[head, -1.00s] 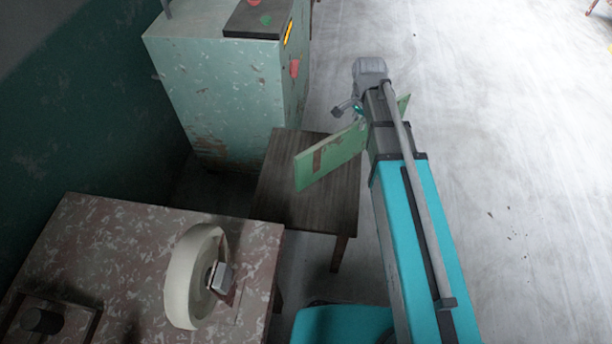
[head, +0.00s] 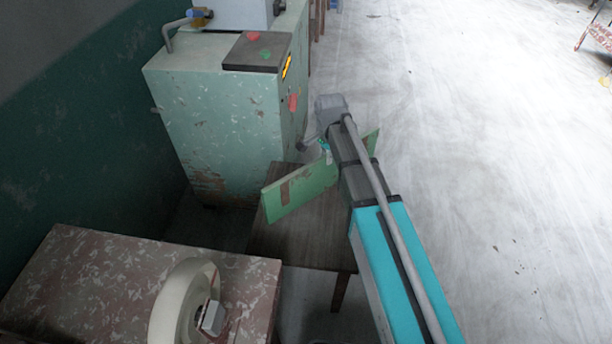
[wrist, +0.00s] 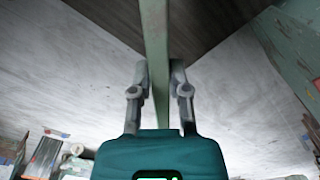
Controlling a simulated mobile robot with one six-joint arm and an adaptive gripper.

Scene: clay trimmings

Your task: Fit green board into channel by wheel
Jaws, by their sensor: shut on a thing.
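The green board (head: 303,190) is a flat, light green panel with a brown patch. It is held on edge above a dark wooden low table. My gripper (wrist: 160,85) is shut on the board (wrist: 155,40), with one finger on each side of it in the wrist view. In the head view my arm hides the gripper and the middle of the board. The wheel (head: 182,300) is a pale disc standing upright on the mottled pinkish table at lower left, with a small grey block beside it. I cannot make out a channel near it.
The mottled table (head: 90,265) fills the lower left. The dark wooden table (head: 300,240) stands under the board. A green cabinet (head: 222,130) with a dark panel (head: 257,52) on top stands behind it. Open pale floor (head: 480,150) lies to the right.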

